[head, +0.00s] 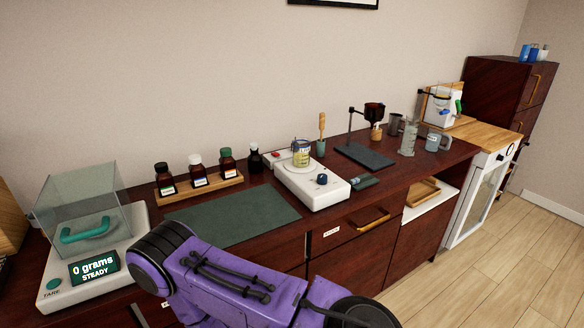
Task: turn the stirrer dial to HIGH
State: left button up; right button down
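The stirrer (312,194) is a white box on the dark wooden counter in the middle of the head view. Its dial (322,180) is a dark blue knob on the top near the front edge. The knob's pointer and any HIGH mark are too small to read. A glass vessel (301,155) with yellow marking or contents stands on the stirrer's round plate. A purple arm of mine crosses the bottom of the view, in front of the counter. Neither gripper shows, and nothing is seen touching the dial.
A dark green mat (235,216) lies left of the stirrer. Behind it several bottles stand on a wooden rack (201,189). A scale (52,289) reading 0 grams is at far left. A small dark device (362,183) and a stand (365,157) are to the stirrer's right.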

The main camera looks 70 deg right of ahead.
aim_at(322, 178)
jog(key=i, duration=0.35)
jog(key=z, duration=3.4)
